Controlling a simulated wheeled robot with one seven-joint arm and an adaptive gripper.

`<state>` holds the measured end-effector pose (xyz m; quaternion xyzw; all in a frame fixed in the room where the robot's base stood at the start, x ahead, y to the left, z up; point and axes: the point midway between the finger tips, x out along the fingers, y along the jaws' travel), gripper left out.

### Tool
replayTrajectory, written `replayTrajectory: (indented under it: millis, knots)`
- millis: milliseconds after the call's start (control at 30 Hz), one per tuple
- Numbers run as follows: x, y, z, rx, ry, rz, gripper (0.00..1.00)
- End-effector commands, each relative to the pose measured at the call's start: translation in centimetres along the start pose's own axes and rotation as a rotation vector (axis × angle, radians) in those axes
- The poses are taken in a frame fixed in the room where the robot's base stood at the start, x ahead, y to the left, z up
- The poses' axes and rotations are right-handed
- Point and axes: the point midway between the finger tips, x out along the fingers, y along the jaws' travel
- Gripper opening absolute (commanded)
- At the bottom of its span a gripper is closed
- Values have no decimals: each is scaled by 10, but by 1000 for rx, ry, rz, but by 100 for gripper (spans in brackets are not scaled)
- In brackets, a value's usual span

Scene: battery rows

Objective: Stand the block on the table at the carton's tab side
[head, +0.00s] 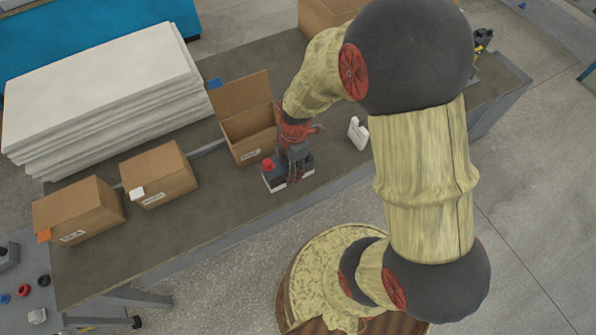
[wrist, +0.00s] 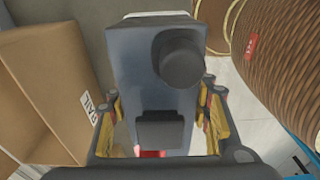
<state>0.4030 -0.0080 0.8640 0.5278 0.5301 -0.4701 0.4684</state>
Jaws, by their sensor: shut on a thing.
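My gripper (head: 294,170) is shut on a dark grey block with a white base and a red knob (head: 274,179). The block is low over the table's front part, just in front of the open carton (head: 246,150); I cannot tell whether it touches the table. In the wrist view the block (wrist: 150,85) lies between the yellow-padded fingers (wrist: 160,125) and shows a black round cap and a black square part. A blue tab (head: 215,84) shows behind the open carton's raised flap. The carton (wrist: 45,85) is at the left of the wrist view.
Two closed cartons stand to the left, one with a white tab (head: 158,176), one with an orange tab (head: 85,212). A white item (head: 358,133) stands to the right. White stacked sheets (head: 110,90) are behind. Bare table (head: 215,215) lies at the front left.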

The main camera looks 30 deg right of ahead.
Motion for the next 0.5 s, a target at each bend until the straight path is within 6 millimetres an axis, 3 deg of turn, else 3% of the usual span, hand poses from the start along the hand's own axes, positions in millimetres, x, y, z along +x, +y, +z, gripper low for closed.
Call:
replayTrajectory:
  millis: [200, 500]
  knots:
    - [17, 17, -3, 0, 0, 5, 0]
    - [31, 24, -4, 1, 0, 4, 0]
